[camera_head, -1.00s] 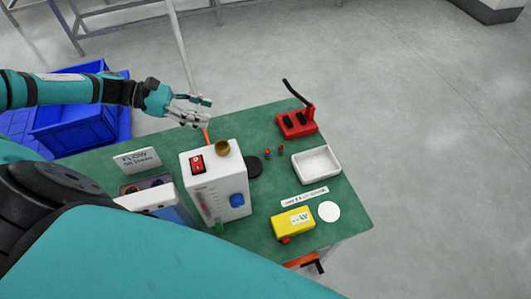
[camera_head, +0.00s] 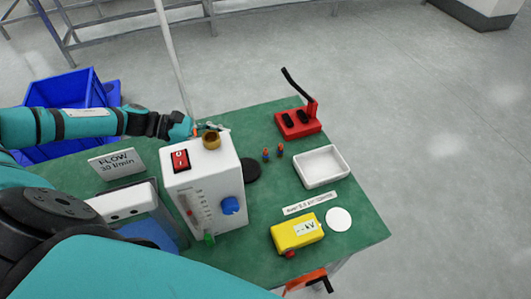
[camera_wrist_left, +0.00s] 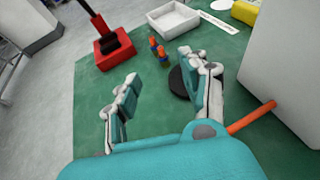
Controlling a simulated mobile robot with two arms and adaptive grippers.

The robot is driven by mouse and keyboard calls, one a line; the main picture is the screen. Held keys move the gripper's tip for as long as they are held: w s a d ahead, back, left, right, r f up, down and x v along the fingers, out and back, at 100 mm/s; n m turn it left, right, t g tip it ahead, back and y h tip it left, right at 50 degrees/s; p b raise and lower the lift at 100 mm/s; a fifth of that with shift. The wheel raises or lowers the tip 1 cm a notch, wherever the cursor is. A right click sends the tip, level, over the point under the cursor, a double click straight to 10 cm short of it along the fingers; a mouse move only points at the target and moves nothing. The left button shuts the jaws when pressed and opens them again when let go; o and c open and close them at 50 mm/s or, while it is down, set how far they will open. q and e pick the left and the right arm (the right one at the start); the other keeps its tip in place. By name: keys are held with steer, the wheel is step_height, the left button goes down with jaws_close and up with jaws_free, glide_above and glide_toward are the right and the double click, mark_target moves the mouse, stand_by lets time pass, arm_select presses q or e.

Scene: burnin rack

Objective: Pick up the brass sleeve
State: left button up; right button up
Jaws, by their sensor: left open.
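The brass sleeve (camera_head: 211,141) appears as a short brass-coloured ring on top of the white flow box (camera_head: 203,185), beside a red rocker switch (camera_head: 180,160). It is not visible in the left wrist view. My right gripper is not in view.
An orange tube (camera_wrist_left: 250,118) meets the white box near my left gripper. Two small coloured parts (camera_head: 273,152), a red lever fixture (camera_head: 298,122), a white tray (camera_head: 321,167) and a yellow kV box (camera_head: 297,234) stand to the right.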

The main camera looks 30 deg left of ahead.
arm_select(q)
steer(key=p, duration=0.2)
glide_toward(266, 149)
steer(key=x, duration=0.3)
steer(key=shift+d+f, duration=0.15)
steer(key=shift+d, duration=0.05)
steer(key=p+x, duration=0.1)
steer(key=x, duration=0.3)
steer(key=shift+w+d+p, duration=0.1)
steer(key=shift+d+p, duration=0.05)
steer(key=shift+p, duration=0.2)
steer(key=shift+w+d+f, duration=0.25)
steer(key=shift+d+f, duration=0.1)
steer(key=shift+d, duration=0.05)
jaws_close()
